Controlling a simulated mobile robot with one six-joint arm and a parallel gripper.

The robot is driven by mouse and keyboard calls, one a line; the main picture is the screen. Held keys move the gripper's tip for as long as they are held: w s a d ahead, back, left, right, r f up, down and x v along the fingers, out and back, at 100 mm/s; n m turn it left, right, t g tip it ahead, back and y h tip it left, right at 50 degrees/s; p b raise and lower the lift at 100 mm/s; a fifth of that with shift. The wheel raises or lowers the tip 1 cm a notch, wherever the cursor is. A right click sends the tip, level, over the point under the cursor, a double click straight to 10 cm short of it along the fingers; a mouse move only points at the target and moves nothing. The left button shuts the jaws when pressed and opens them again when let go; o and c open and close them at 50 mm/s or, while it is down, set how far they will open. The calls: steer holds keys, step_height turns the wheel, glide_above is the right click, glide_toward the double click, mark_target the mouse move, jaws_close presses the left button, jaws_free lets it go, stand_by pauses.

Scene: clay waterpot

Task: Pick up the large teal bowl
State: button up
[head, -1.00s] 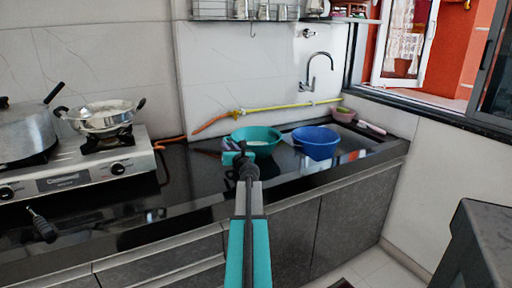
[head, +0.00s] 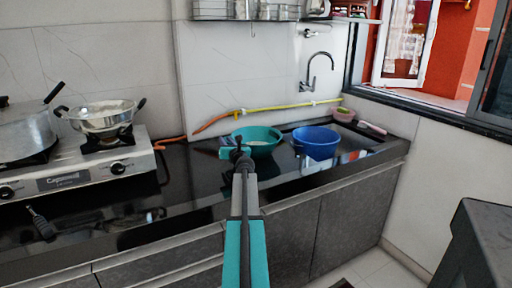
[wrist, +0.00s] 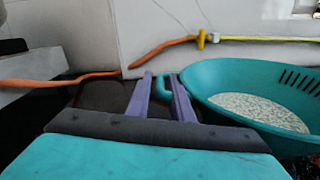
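The large teal bowl (head: 262,136) stands upright on the black counter, with pale grainy contents inside. In the wrist view the bowl (wrist: 235,78) fills the right side, with slots in its far wall and a small teal handle on its left edge. My gripper (head: 226,152) is at the bowl's left side in the head view. In the wrist view my gripper (wrist: 161,76) has its two purple fingers apart. The handle shows between the fingertips; I cannot tell whether either finger touches it. The bowl's underside is hidden.
A blue bowl (head: 316,141) stands right of the teal one, by the sink. A gas stove (head: 93,165) with a pan (head: 102,117) is at left. An orange and yellow hose (head: 262,109) runs along the wall. The counter left of the bowl is mostly clear.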

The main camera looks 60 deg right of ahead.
steer(key=shift+c, duration=0.3)
jaws_close()
steer(key=shift+r, duration=0.2)
steer(key=shift+r+p, duration=0.7)
steer(key=shift+r, duration=0.85)
steer(key=shift+s+a+r, duration=0.1)
steer(key=shift+s+r, duration=0.05)
steer(key=shift+s, duration=0.1)
steer(key=s+a, duration=0.3)
steer(key=s, duration=0.4)
steer(key=s+a+r, duration=0.1)
steer(key=s+a, duration=0.3)
steer(key=s, duration=0.2)
steer(key=shift+s+r+p, duration=0.15)
steer(key=shift+s+p, duration=0.15)
steer(key=shift+s, duration=0.05)
